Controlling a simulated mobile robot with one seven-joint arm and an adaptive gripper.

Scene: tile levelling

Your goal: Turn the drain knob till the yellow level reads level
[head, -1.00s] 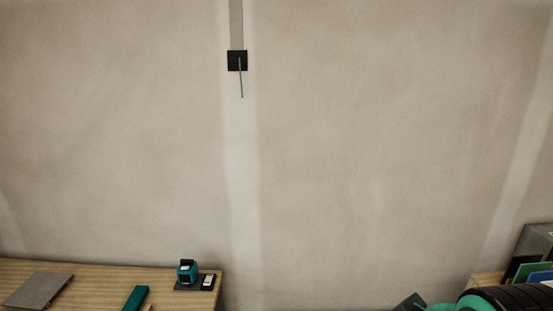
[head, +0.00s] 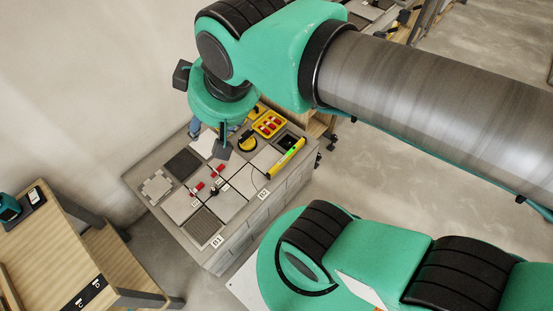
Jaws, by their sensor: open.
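The yellow level (head: 287,157) lies near the right edge of a grey block-built stand (head: 222,262) topped with tiles, with a bright green part on it. Its reading is too small to make out. Red-handled pieces (head: 197,188) stand among the middle tiles, and another red piece (head: 220,169) is just behind. I cannot tell which part is the drain knob. A dark square (head: 289,141) sits by the level and may be the drain. My gripper (head: 221,148) points down over the back part of the stand, open, partly hidden by my wrist. Contact cannot be judged.
A yellow case (head: 268,124) with red items and a round yellow-and-black tool (head: 248,143) are at the stand's back. A wooden table (head: 62,250) is at lower left. Floor is clear on the right; the wall rises at left.

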